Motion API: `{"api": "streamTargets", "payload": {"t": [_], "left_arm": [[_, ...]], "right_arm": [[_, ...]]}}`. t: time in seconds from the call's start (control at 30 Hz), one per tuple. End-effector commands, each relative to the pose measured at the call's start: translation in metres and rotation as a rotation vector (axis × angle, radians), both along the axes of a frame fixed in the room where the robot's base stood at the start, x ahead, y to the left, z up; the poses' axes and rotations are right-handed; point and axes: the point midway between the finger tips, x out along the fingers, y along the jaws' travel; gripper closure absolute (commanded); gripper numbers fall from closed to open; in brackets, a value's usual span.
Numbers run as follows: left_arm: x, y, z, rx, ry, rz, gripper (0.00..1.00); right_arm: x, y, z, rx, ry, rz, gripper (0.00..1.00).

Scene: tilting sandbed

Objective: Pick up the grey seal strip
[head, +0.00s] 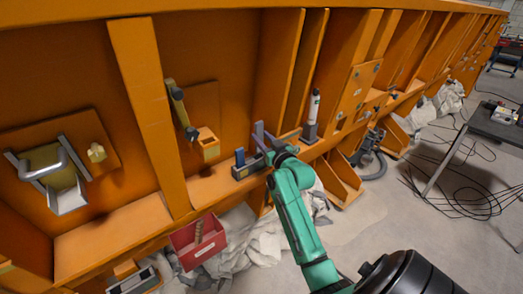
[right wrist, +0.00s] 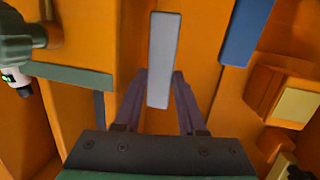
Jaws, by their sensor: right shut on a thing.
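The grey seal strip (right wrist: 164,60) is a flat, pale grey bar. In the right wrist view it stands lengthwise between the two purple fingers of my right gripper (right wrist: 157,98), which is shut on its lower end. In the head view my right gripper (head: 262,143) is at the orange ledge, in front of the orange wall, and a pale bluish upright piece shows at its fingers. My left gripper is not in view.
A blue strip (head: 240,157) stands just left of my right gripper; it also shows in the right wrist view (right wrist: 246,30). A red bin (head: 199,241) is below left. An orange box (head: 208,144) hangs left.

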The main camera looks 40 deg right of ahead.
Motion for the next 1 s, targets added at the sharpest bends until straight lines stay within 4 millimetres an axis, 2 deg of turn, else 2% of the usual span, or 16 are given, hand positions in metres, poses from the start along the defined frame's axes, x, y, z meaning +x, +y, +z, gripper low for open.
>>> {"api": "streamTargets", "payload": {"t": [0.03, 0.17, 0.27, 0.4, 0.5, 0.7, 1.0], "left_arm": [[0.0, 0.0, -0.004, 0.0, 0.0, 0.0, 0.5], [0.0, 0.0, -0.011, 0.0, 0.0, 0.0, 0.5], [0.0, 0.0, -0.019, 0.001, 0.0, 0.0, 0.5], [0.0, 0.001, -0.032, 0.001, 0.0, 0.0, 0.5], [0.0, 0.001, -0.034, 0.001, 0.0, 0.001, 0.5], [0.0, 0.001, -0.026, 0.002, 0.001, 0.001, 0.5], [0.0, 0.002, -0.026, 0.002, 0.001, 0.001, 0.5]], "right_arm": [[-0.012, 0.002, -0.009, 0.003, 0.01, 0.0, 1.0], [-0.042, 0.009, -0.011, 0.001, 0.011, 0.0, 1.0], [-0.072, 0.015, -0.012, 0.001, 0.013, -0.001, 1.0], [-0.123, 0.027, -0.014, 0.001, 0.015, 0.0, 1.0], [-0.149, 0.033, -0.009, 0.002, 0.015, 0.0, 1.0], [-0.17, 0.038, -0.005, 0.002, 0.011, 0.0, 1.0], [-0.172, 0.038, -0.006, 0.003, 0.008, 0.0, 1.0]]}}
